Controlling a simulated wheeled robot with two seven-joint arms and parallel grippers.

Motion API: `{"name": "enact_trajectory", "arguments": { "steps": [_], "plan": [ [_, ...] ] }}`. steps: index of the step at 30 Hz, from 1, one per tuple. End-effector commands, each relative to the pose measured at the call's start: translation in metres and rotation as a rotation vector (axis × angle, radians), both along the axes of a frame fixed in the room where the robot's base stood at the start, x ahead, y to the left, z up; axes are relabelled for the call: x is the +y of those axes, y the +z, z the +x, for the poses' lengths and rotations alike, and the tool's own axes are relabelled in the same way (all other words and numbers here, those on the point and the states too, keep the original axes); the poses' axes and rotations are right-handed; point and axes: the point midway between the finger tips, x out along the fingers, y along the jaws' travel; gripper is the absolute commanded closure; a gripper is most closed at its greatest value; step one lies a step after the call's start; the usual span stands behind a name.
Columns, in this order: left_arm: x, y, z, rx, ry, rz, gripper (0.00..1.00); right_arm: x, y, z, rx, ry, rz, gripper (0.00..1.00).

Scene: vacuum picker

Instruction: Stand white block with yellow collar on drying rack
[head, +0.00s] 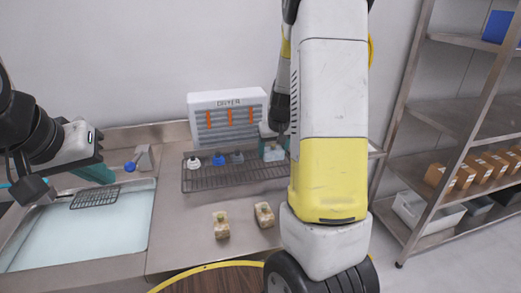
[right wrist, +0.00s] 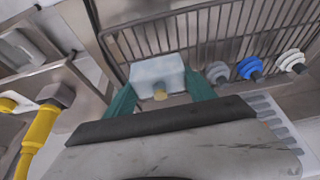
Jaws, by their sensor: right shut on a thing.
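The white block (right wrist: 156,72) is between the teal fingers of my right gripper (right wrist: 160,98), which is shut on it. In the head view the block (head: 273,153) is at the right end of the drying rack (head: 200,184), a dark wire rack on the counter. I cannot tell whether the block touches the wires. My left gripper (head: 97,173) is over the sink at the left, away from the rack. One teal finger shows; its opening is unclear.
White, blue and grey suction-cup pieces (head: 218,159) stand in a row on the rack, left of the block. A dryer panel (head: 228,118) stands behind. Two beige blocks (head: 221,225) lie on the counter in front. A sink (head: 85,235) is at left, shelves (head: 470,125) at right.

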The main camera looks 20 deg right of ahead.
Motion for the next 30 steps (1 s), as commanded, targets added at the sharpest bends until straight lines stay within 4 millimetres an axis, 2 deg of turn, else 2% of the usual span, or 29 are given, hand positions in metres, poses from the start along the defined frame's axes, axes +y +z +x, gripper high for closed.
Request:
{"name": "enact_trajectory", "arguments": {
  "steps": [3, 7, 14, 25, 26, 28, 30],
  "plan": [
    [0.0, 0.0, 0.0, 0.0, 0.0, 0.0, 1.0, -0.011, -0.001, 0.008, 0.0, -0.001, 0.0, 0.8],
    [0.0, 0.0, 0.0, 0.0, 0.0, 0.0, 1.0, -0.014, -0.006, 0.009, 0.001, 0.0, 0.001, 0.8],
    [0.0, 0.0, 0.0, 0.0, 0.0, 0.0, 1.0, -0.014, -0.036, 0.008, 0.003, -0.001, 0.001, 0.8],
    [0.0, 0.0, 0.0, 0.0, 0.0, 0.0, 1.0, -0.013, -0.04, 0.009, 0.001, 0.001, 0.001, 0.8],
    [0.0, 0.0, 0.0, 0.0, 0.0, 0.0, 1.0, -0.013, -0.039, 0.009, 0.0, 0.001, 0.001, 0.31],
    [0.0, 0.0, 0.0, 0.0, 0.0, 0.0, 1.0, -0.013, -0.039, 0.009, 0.0, 0.001, 0.001, 0.17],
    [0.0, 0.0, 0.0, 0.0, 0.0, 0.0, 1.0, -0.013, -0.039, 0.009, 0.0, 0.001, 0.001, 0.15]
  ]
}}
